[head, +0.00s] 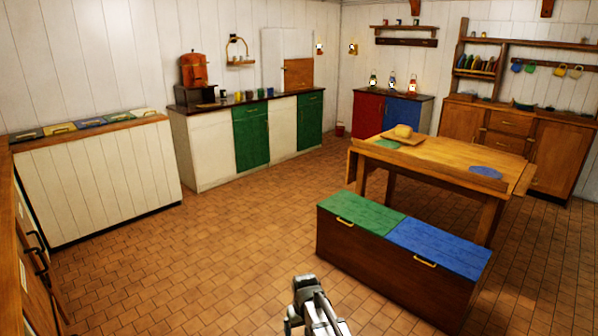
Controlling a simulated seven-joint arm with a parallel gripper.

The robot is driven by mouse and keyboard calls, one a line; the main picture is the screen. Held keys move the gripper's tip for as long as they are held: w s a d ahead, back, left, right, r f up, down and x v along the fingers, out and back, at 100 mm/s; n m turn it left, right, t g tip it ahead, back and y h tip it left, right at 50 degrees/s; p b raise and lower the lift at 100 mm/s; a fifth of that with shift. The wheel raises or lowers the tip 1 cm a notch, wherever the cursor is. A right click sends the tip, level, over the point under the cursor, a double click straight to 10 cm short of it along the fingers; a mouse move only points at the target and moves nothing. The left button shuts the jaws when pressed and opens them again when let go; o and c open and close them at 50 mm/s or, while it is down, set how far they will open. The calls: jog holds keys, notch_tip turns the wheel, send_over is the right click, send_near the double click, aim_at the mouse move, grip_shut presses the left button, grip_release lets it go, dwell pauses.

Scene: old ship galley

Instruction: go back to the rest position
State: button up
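My gripper (318,318) shows at the bottom edge of the head view, a little right of the middle. It is grey metal and sits over the tiled floor, in front of the bench. Its lower part is cut off by the frame, so I cannot tell whether its fingers are open or shut. I see nothing held in it.
A bench chest with green (362,213) and blue (440,245) lids stands right of my gripper, before a wooden table (450,173). White counters (100,178) line the left and back. A dresser (560,150) is far right. The tiled floor (230,240) left of the bench is clear.

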jog(key=s+d+f+m, duration=0.2)
jog(key=s+d, duration=0.4)
jog(key=d, duration=0.2)
jog(key=s+d+f+m, duration=0.2)
jog(key=s+d, duration=0.4)
jog(key=d, duration=0.2)
jog(key=s+f+g, duration=0.3)
jog(key=s+f, duration=0.7)
jog(key=s, duration=0.4)
jog(key=s+f+g, duration=0.4)
jog(key=s+f, duration=0.6)
jog(key=s, duration=0.5)
jog(key=shift+f, duration=0.2)
